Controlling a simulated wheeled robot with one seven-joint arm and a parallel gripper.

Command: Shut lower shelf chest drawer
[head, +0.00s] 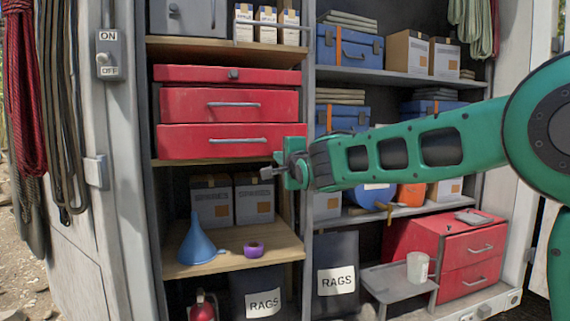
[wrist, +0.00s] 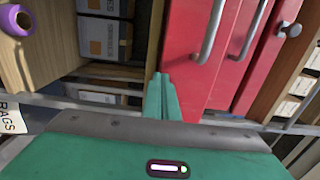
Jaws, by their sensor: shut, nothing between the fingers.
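A red shelf chest (head: 232,75) with two large handled drawers stands on the upper left shelf. Its lower drawer (head: 190,142) has a grey bar handle and sits a little further forward than the upper drawer (head: 190,105), so it looks slightly open. In the wrist view the picture is turned, and the lower drawer front (wrist: 193,70) is the nearest red panel. My gripper (head: 268,173) is shut and empty at the drawer's lower right corner. Its green fingers (wrist: 161,92) show beside the drawer's bottom edge; I cannot tell whether they touch it.
Below are grey boxes (head: 254,203), a blue funnel (head: 197,243) and purple tape (head: 253,250) on a wooden shelf. A grey upright post (head: 309,90) stands right of the chest. Another red chest (head: 475,255) stands low at the right, beside a mug (head: 417,267).

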